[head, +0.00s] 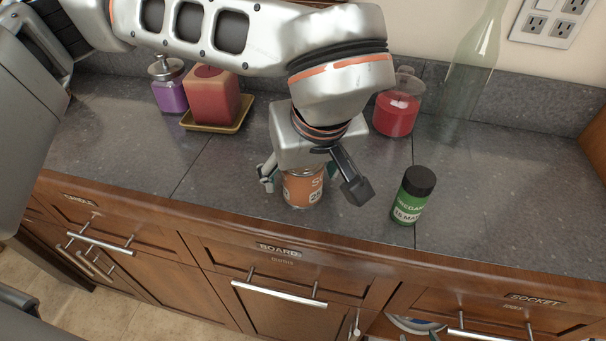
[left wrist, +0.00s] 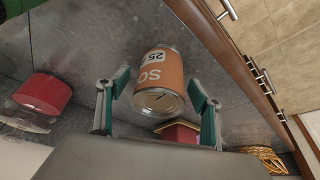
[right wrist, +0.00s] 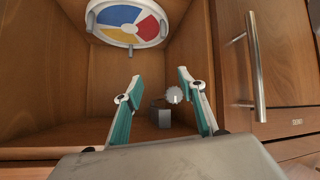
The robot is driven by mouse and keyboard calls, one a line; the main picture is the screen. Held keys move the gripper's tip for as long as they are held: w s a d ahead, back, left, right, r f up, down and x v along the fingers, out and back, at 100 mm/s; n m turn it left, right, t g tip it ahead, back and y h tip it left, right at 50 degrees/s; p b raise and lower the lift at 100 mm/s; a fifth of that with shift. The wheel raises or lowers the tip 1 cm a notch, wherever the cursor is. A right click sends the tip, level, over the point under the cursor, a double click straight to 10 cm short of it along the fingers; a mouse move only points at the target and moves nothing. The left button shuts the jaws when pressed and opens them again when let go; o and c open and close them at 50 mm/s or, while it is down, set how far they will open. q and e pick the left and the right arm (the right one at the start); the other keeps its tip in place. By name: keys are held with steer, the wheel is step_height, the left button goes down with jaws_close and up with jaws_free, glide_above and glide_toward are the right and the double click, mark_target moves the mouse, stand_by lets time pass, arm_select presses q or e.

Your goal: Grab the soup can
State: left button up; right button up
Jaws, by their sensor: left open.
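The soup can (head: 303,188) is an orange-brown tin with a bare metal end. It stands on the grey counter close to its front edge. My left gripper (head: 311,187) is above the can, with its open fingers on either side. The left wrist view shows the can (left wrist: 158,80) between the spread fingers, with visible gaps beside it. The gripper body hides the top of the can in the head view. My right gripper (right wrist: 158,77) is open and empty in front of a wooden cabinet compartment.
A green oregano jar (head: 412,196) stands right of the can. Behind are a red jar (head: 397,108), a glass bottle (head: 472,60), a red candle (head: 212,98) on a tray and a purple jar (head: 170,92). Counter left of the can is clear.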

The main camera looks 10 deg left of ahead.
arm_select(q)
steer(key=c, duration=1.4)
steer(key=shift+r, duration=0.2)
